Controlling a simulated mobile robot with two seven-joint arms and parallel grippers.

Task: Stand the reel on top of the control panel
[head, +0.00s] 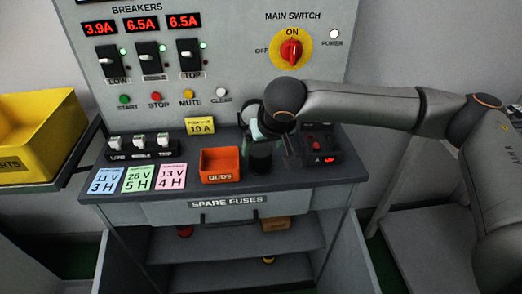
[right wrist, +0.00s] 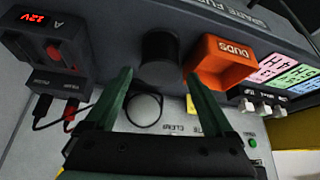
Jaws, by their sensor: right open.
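The grey control panel (head: 232,58) stands upright at the back of the desk unit, with breakers and a main switch. My right gripper (head: 262,132) is low in front of it, at the rear of the desktop. In the right wrist view its green fingers (right wrist: 160,77) are apart, with nothing clamped. A dark cylinder (right wrist: 160,52) stands just beyond the fingertips; it also shows partly hidden below the gripper in the head view (head: 261,160). A pale disc with a dark rim (right wrist: 145,108) shows between the fingers. I cannot tell which is the reel. My left gripper is out of view.
An orange DUDS bin (head: 220,177) sits left of the dark cylinder. A black meter (head: 319,146) with leads stands to its right. Several fuse holders (head: 140,148) and coloured cards (head: 138,178) lie left. A yellow bin (head: 40,130) stands far left.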

